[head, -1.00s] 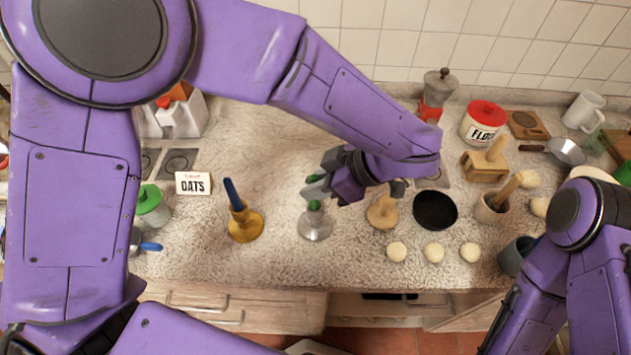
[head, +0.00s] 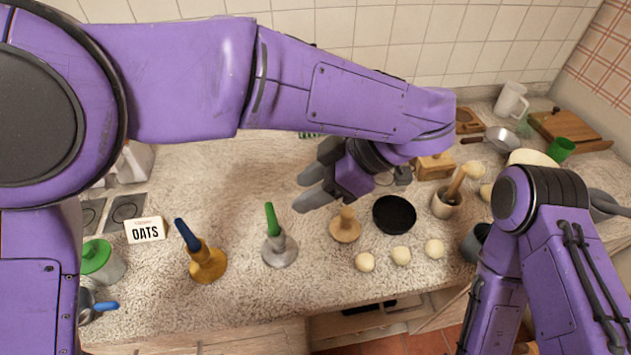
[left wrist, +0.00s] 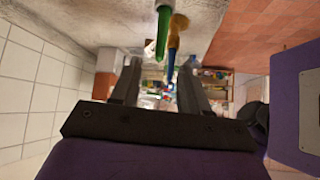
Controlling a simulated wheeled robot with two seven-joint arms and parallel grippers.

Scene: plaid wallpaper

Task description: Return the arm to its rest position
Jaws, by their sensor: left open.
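My left gripper (head: 312,188) is open and empty above the counter, up and to the right of a silver candlestick (head: 280,250) that holds a green candle (head: 272,220). The gripper is apart from the candle. A gold candlestick (head: 208,264) with a blue candle (head: 187,234) stands to the left. In the left wrist view the green candle (left wrist: 163,32) and the blue candle (left wrist: 172,62) show beyond the open fingers (left wrist: 158,88). My right arm (head: 545,240) is at the right; its gripper does not show.
A wooden stand (head: 345,226), black pan (head: 394,214) and several pale balls (head: 400,256) lie right of the gripper. A mortar with pestle (head: 447,203) stands further right. An OATS card (head: 145,230) and green-lidded jar (head: 100,262) are at left. Free counter lies behind the candlesticks.

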